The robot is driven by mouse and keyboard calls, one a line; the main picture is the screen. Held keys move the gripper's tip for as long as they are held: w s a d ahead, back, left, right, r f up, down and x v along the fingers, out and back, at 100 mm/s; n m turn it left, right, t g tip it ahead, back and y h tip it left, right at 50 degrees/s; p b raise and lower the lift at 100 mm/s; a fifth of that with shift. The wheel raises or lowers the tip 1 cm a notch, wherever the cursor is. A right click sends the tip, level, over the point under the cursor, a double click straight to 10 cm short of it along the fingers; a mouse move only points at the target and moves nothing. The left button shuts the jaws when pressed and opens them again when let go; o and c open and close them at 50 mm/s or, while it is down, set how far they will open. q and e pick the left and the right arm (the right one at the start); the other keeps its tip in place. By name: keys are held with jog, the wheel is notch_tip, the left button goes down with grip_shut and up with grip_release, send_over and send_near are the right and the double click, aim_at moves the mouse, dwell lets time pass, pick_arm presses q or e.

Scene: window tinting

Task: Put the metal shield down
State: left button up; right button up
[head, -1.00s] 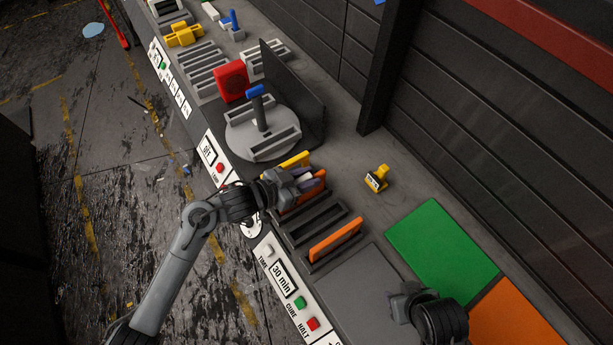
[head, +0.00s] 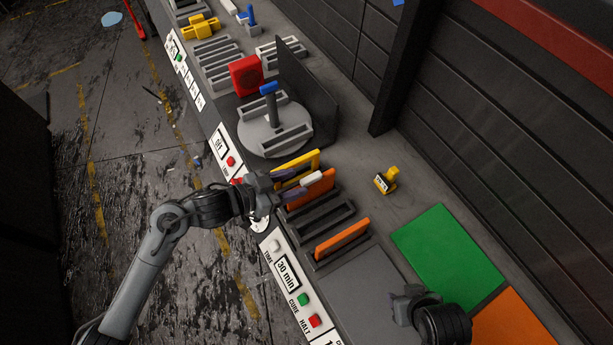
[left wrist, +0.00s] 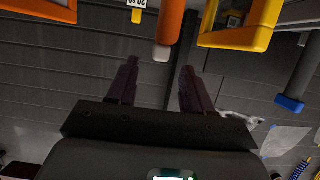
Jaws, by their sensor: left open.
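My left gripper (head: 290,184) is open and empty beside the slotted rack, its dark fingers pointing at the pieces there. In the left wrist view its fingertips (left wrist: 160,66) are apart with clear space between them. An orange upright piece (head: 318,189) with a pale, rounded handle (head: 311,178) stands in the rack just ahead of the fingers. The handle also shows in the left wrist view (left wrist: 162,53), beyond the fingertips. I cannot tell for certain which piece is the metal shield. My right gripper (head: 408,302) is at the lower right; its jaws are unclear.
A yellow frame (head: 316,157) stands behind the orange piece, and another orange piece (head: 342,239) stands nearer. A grey turntable (head: 265,143) with a blue-topped post and a dark upright panel (head: 310,95) lie farther back. A small yellow object (head: 386,180) sits right of the rack.

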jog(key=shift+r, duration=0.1)
jog(key=shift+d, duration=0.15)
pick_arm(q)
jog(key=s+a+f+n+g+y, duration=0.1)
jog(key=s+a+f+n+y, duration=0.2)
jog(key=s+a, duration=0.2)
jog(key=s+a+f+n+g+y, duration=0.1)
jog(key=s+a+f+n+y, duration=0.2)
jog(key=s, duration=0.7)
jog(key=s+a+f+n+g+y, duration=0.2)
jog(key=s+a+f+n+y, duration=0.1)
jog(key=s+a+y, duration=0.2)
jog(key=s+a, duration=0.2)
jog(key=s, duration=0.1)
jog(key=shift+s+a+f, duration=0.2)
jog(key=shift+s+a, duration=0.05)
jog(key=shift+a, duration=0.1)
